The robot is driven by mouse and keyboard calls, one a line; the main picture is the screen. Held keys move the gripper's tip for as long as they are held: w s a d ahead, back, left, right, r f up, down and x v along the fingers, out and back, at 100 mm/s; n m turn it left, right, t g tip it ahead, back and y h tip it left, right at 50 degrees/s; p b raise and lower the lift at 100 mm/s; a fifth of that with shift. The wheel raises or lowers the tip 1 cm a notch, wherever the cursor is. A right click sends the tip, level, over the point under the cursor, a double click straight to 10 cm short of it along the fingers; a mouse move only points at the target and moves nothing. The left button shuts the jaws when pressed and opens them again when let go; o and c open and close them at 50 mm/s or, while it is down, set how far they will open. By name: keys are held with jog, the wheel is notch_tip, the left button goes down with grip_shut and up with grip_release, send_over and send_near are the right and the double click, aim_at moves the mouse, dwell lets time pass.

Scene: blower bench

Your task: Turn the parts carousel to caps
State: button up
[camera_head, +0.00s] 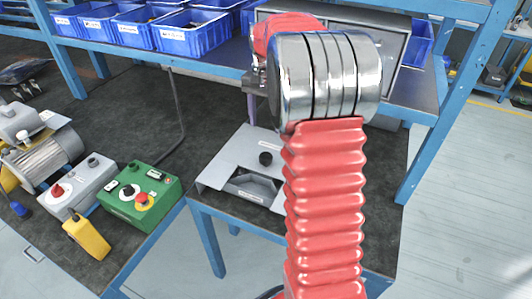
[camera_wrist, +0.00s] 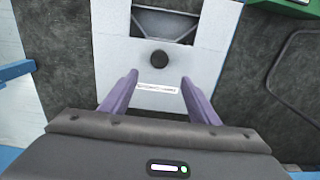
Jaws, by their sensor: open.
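The parts carousel shows as a grey-white box (camera_head: 228,156) on the bench, with a dark knob (camera_head: 265,158) on its top plate and a wedge-shaped opening in front of the knob. In the wrist view the plate (camera_wrist: 115,40) lies below my gripper (camera_wrist: 159,90). Its two purple fingers are spread apart with nothing between them but the plate's white label (camera_wrist: 157,88) beneath. The dark knob also shows in the wrist view (camera_wrist: 158,61), just beyond the fingertips and centred between them. The label's writing is too small to read. In the head view my arm hides the box's right side.
A green control box (camera_head: 140,193) with a red button, a grey switch box (camera_head: 80,186), a yellow pendant (camera_head: 86,236) and a motor (camera_head: 48,160) stand at the left. Blue bins (camera_head: 190,35) line the rear shelf. Dark mat between them is clear.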

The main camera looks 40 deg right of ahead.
aim_at(265, 155)
notch_tip(265, 155, down, 14)
jog(key=shift+r, duration=0.15)
dwell(0.5)
jog(key=shift+w, duration=0.1)
grip_shut()
dwell(0.6)
